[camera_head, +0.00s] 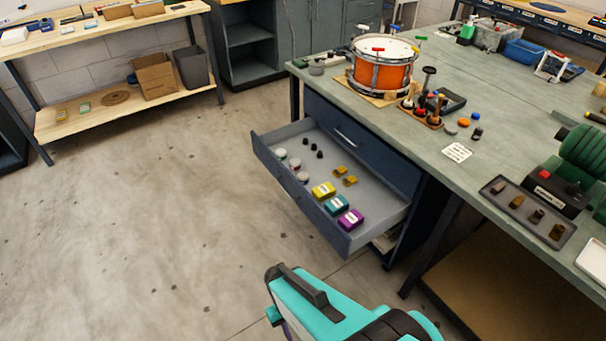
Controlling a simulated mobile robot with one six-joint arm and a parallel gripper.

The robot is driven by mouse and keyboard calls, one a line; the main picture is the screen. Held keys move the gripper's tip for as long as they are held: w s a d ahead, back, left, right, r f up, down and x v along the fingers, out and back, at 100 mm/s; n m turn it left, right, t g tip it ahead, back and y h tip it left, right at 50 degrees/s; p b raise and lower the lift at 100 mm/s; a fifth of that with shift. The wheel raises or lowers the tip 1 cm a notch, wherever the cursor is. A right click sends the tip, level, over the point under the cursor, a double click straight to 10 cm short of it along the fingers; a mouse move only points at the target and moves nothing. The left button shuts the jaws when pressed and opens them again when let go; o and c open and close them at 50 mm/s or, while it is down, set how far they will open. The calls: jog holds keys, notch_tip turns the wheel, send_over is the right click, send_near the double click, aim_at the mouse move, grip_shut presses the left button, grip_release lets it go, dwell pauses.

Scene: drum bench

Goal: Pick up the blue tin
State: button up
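A blue-teal box-like tin (336,204) with a pale label sits near the front right end of the open drawer (378,192). It lies between a yellow box (323,190) and a purple box (350,219), close to both. No other blue tin is clear in the drawer. A teal and black part of my arm (315,305) shows at the bottom of the view, in front of the drawer and apart from it. Its fingertips cannot be made out, so I cannot tell whether my gripper is open or shut.
The drawer also holds several whitish round tins (295,163), small black pieces and brass-coloured pieces (345,175). The green-topped bench (400,130) overhangs behind, with an orange drum (382,72) and a tray (527,213). The concrete floor at left is clear.

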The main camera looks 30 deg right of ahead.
notch_tip(320, 180, up, 12)
jog(key=p, duration=1)
jog(key=shift+f, duration=0.2)
